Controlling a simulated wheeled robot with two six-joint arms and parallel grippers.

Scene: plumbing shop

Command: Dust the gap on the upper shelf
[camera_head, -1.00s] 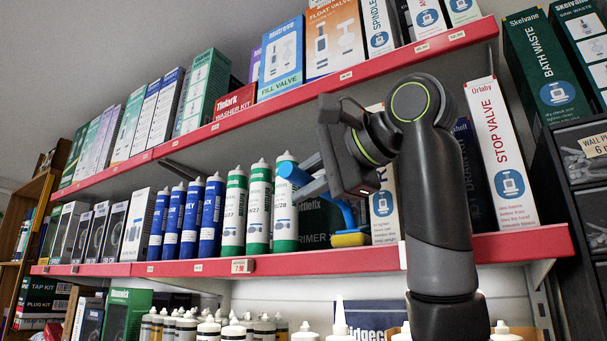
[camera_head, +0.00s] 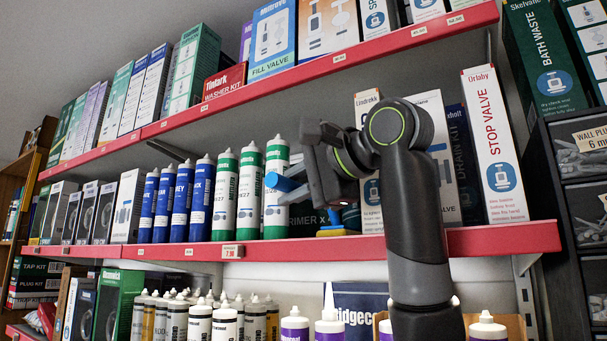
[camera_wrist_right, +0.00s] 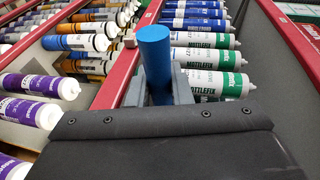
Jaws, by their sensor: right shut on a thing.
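My right gripper (camera_head: 290,188) is shut on the blue handle (camera_head: 278,182) of a duster, in front of the shelf with the tubes. The handle also stands up between the grey fingers in the right wrist view (camera_wrist_right: 154,58). The duster's yellow-edged head (camera_head: 337,232) is low at the shelf's front, by the red lip (camera_head: 300,249); my gripper and arm partly hide it. Contact with the shelf board cannot be told. Behind it is a gap between the green-and-white tubes (camera_head: 249,195) and the Lindrekk box (camera_head: 368,205). My left gripper is not in view.
Blue tubes (camera_head: 201,200) stand left of the green ones, and a Stop Valve box (camera_head: 494,145) stands at the right. A dark Primer box (camera_head: 305,216) is deeper in the gap. The higher shelf's red lip (camera_head: 340,58) runs above my arm. Purple-labelled bottles (camera_head: 294,326) stand below.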

